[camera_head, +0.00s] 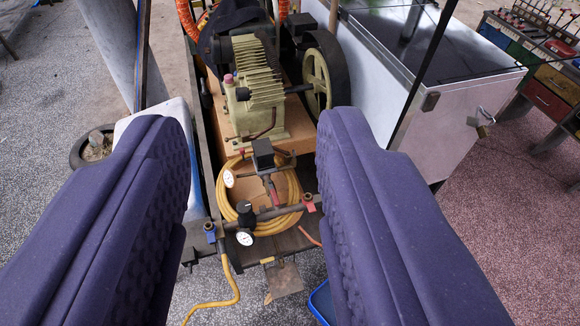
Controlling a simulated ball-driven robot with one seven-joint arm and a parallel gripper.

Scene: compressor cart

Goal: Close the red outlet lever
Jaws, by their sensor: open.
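The red outlet lever (309,202) is a small red piece at the right end of the dark pipe manifold (268,213), low in the middle of the picture. Its exact turn is too small to tell. A blue lever (210,232) sits at the manifold's left end, above a yellow hose. My gripper (250,125) is open and empty, with its two purple padded fingers on either side of the compressor cart. The red lever shows between the fingers, close to the inner edge of the right one in the picture, and appears beyond it without visible contact.
Gauges (245,238), a black knob (245,208) and a coiled yellow hose (284,219) crowd the manifold. The compressor (252,85) with its flywheel (318,80) stands behind. A metal chest (455,105) is at right. Speckled floor (490,200) lies open at lower right.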

